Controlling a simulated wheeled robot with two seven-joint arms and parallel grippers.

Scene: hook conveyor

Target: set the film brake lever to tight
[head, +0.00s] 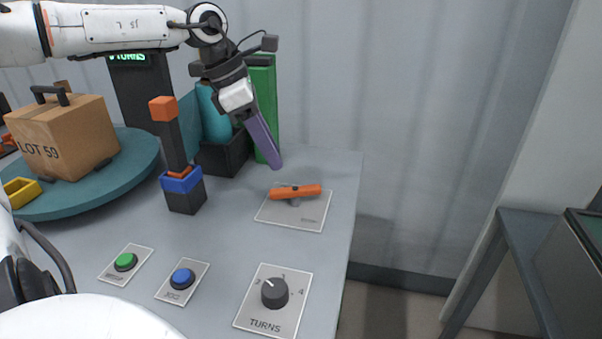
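The film brake lever (309,191) is an orange handle on a dark pivot over a pale plate (291,216), near the table's far right corner. The handle lies nearly crosswise. The plate's lettering is too small to read. My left gripper (273,164) reaches down from the upper left, with a long purple finger part pointing at the table. Its tip is behind and slightly left of the lever, seemingly apart from it. The fingers overlap in this view, so their opening does not show. Nothing is visibly held. My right gripper is out of view.
A teal turntable (139,163) bears a carton (64,136). A dark post (175,137) with an orange top and blue collar stands left of the lever. Green (126,262) and blue (182,278) buttons and a TURNS knob (274,293) are nearer. A green block (264,95) stands behind my gripper.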

